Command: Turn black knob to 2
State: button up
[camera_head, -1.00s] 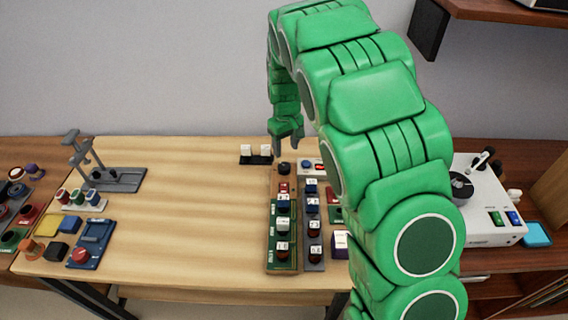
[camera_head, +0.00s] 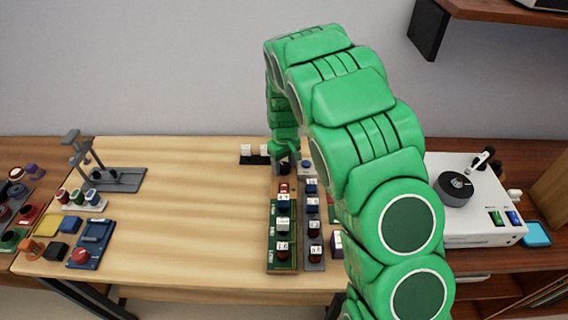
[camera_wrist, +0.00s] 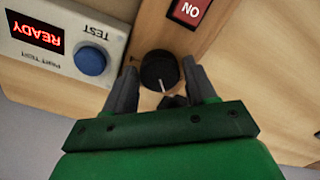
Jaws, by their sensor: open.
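A black knob (camera_wrist: 159,70) sits on a wooden panel and shows between my fingers in the wrist view. My gripper (camera_wrist: 160,78) is open, with one grey finger on each side of the knob; I cannot tell whether either finger touches it. A dark piece at the gripper's middle covers the knob's lower edge. In the head view my gripper (camera_head: 284,160) points down at the far end of the wooden panel and hides most of the knob there. No number 2 is readable near the knob.
A white device (camera_head: 470,210) stands at right. The table's left middle (camera_head: 190,220) is clear.

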jog(key=c, duration=0.8)
jog(key=shift+m, duration=0.4)
jog(key=m, duration=0.2)
jog(key=shift+m, duration=0.4)
jog(key=shift+r+m, duration=0.1)
jog(key=shift+m, duration=1.9)
jog(key=shift+a, duration=0.1)
jog(key=o, duration=0.8)
